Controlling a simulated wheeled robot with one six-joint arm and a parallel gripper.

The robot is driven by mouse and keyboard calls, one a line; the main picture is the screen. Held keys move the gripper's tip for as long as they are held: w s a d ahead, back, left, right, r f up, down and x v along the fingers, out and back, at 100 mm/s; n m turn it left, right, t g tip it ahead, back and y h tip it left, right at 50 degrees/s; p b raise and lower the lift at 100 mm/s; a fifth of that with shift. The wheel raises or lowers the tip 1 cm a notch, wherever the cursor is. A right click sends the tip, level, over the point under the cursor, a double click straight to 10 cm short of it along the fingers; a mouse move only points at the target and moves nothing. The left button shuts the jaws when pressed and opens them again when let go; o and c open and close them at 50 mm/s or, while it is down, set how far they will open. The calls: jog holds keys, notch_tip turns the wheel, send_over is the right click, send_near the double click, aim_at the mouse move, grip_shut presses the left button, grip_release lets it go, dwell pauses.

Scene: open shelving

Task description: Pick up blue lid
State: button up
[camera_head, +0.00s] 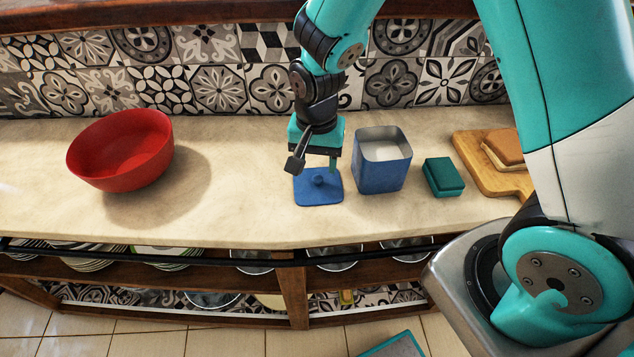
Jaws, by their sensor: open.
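The blue lid (312,195) lies flat on the stone counter, a square plate with a small round knob (319,181) on top. My gripper (314,165) points down just above the lid, with its jaws open and nothing between them. One finger is at the left, above the lid's back left part; the other is at the right, close to the lid's back right edge. Whether either finger touches the lid I cannot tell. An open blue square canister (380,176) with pale contents stands upright just right of the lid and my gripper.
A red bowl (122,165) stands on the left of the counter (235,190). A green box (443,178) and a wooden board (477,175) with bread-like slices lie to the right. A tiled wall (215,88) stands behind. The counter between bowl and lid is clear.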

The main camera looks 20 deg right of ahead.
aim_at(317, 177)
notch_tip(317, 177, down, 5)
jog(key=shift+w+d+f+p, duration=0.1)
jog(key=shift+p, duration=0.4)
jog(key=shift+c, duration=0.4)
jog(key=c, duration=0.9)
